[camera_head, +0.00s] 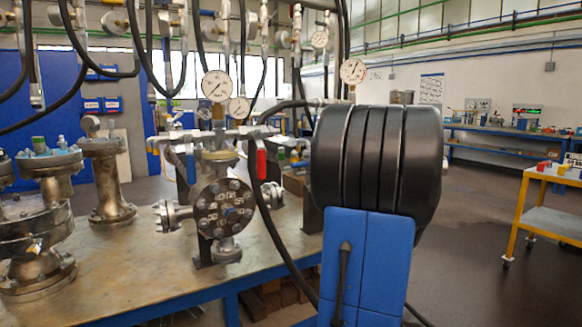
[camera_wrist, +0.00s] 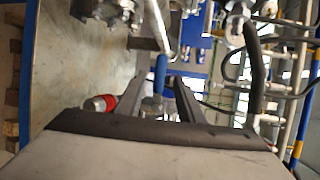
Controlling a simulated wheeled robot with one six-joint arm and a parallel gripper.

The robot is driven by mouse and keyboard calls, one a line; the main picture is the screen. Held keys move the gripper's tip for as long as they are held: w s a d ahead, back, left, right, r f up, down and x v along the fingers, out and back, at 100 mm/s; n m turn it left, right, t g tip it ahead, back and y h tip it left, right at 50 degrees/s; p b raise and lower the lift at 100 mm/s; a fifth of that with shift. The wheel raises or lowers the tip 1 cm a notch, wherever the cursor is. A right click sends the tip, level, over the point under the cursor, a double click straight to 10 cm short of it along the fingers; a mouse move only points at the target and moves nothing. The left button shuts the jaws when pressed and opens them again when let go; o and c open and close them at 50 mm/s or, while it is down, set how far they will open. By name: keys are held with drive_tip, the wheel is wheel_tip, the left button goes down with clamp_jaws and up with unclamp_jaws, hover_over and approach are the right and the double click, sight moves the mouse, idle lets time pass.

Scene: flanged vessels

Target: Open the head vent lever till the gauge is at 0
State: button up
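The flanged vessel (camera_head: 222,208) stands on the bench, with a valve manifold above it. A blue lever handle (camera_head: 191,168) and a red lever handle (camera_head: 261,163) hang from the manifold; I cannot tell which is the head vent. A large gauge (camera_head: 216,85) and a smaller gauge (camera_head: 239,110) sit above; their readings are too small to tell. In the wrist view my gripper (camera_wrist: 160,86) is open, with a blue handle (camera_wrist: 160,72) showing between its fingers, contact unclear. The red handle (camera_wrist: 101,103) is left of the fingers. My gripper is hidden in the head view.
The metal-topped bench (camera_head: 140,262) carries other flanged vessels (camera_head: 38,215) at the left. Black hoses (camera_head: 268,215) hang around the manifold. Another gauge (camera_head: 353,71) is at upper right. A yellow cart (camera_head: 550,215) stands far right, with open floor before it.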

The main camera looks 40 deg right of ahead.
drive_tip(key=x, duration=0.9)
drive_tip(key=shift+w, duration=0.35)
drive_tip(key=shift+a, duration=0.1)
clamp_jaws()
